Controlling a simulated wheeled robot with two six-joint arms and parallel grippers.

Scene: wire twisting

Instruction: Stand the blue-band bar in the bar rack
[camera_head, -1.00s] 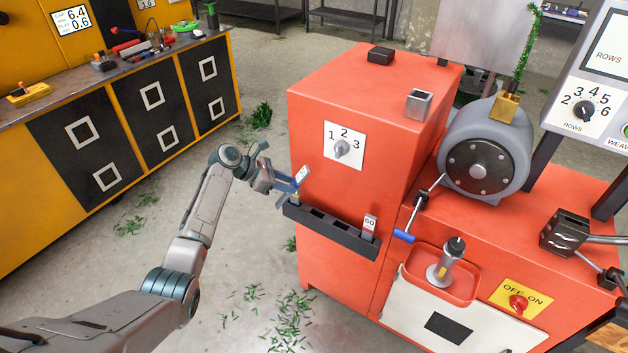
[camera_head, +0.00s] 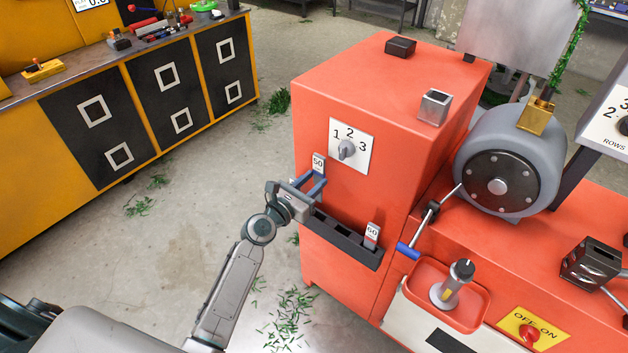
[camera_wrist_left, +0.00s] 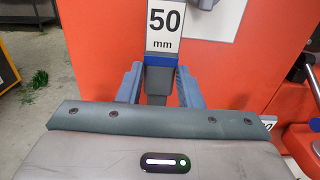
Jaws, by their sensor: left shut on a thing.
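The blue-band bar (camera_head: 318,161), labelled 50, stands roughly upright at the left end of the black bar rack (camera_head: 346,245), against the red machine's front. My left gripper (camera_head: 312,184) is shut on it from the near side. In the left wrist view the bar (camera_wrist_left: 164,24) shows a white "50 mm" label above a blue band, with its grey lower part between the fingers (camera_wrist_left: 160,85). The gripper hides the bar's foot, so I cannot tell whether it sits in a slot. My right gripper is not in view.
A bar labelled 60 (camera_head: 371,236) stands at the rack's right end; empty slots lie between. The dial (camera_head: 347,149) is just above the rack. A blue-handled crank (camera_head: 408,250) is to the right. The floor to the left is open, with green scraps.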

